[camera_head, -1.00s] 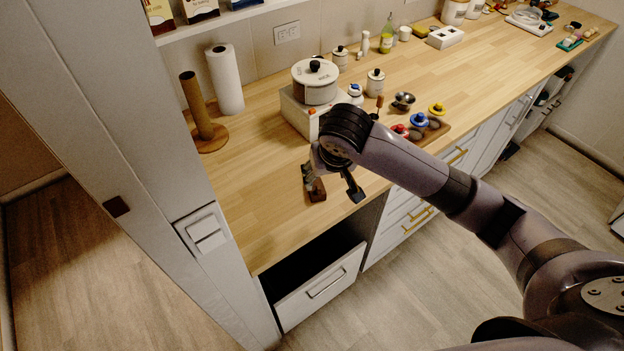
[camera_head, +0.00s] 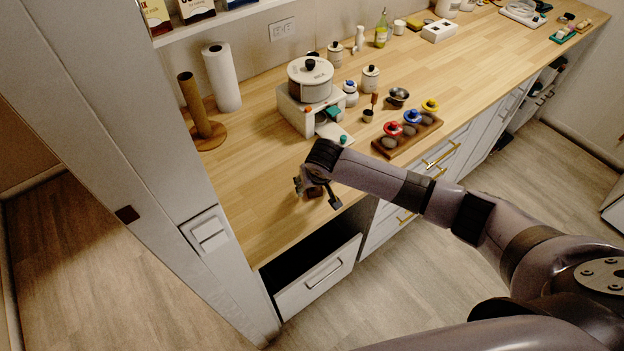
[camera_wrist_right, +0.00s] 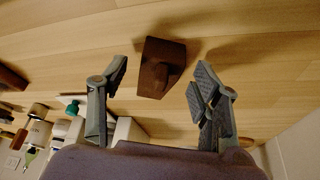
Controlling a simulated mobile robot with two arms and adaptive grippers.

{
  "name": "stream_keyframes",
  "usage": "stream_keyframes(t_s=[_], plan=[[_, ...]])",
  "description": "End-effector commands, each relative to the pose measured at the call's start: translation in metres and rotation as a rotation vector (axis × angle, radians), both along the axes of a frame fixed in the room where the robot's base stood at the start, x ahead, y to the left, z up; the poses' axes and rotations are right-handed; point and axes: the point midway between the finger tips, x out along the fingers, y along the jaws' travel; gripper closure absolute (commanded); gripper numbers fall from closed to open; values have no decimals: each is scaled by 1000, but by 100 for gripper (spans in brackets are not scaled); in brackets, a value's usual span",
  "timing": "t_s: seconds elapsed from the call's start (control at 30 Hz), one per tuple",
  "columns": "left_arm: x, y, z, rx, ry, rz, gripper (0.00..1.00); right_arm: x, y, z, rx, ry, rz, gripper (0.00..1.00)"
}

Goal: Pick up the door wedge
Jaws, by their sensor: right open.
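The door wedge (camera_wrist_right: 157,68) is a small dark brown block on the wooden counter (camera_wrist_right: 60,48). In the right wrist view it lies between and just beyond the two fingertips of my right gripper (camera_wrist_right: 160,82), with space on both sides. The right gripper is open and empty. In the head view the right gripper (camera_head: 318,190) is low over the counter's front edge, and the wedge (camera_head: 314,193) shows partly between its fingers. I cannot tell the exact height of the fingers above the counter. My left gripper is not in view.
A wooden tray (camera_head: 408,139) with colored-knob pieces lies to the right. A paper towel roll (camera_head: 222,78) and a wooden holder (camera_head: 196,110) stand at the left. An open drawer (camera_head: 318,281) sticks out below.

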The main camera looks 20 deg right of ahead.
Motion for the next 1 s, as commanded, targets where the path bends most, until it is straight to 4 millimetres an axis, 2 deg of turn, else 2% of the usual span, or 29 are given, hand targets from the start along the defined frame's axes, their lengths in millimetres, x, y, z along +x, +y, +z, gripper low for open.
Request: stream_keyframes(t_s=[0.37, 1.0], plan=[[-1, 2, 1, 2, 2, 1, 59, 3, 0, -7, 0, -2, 0, 42], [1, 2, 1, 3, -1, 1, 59, 3, -1, -7, 0, -2, 0, 85]])
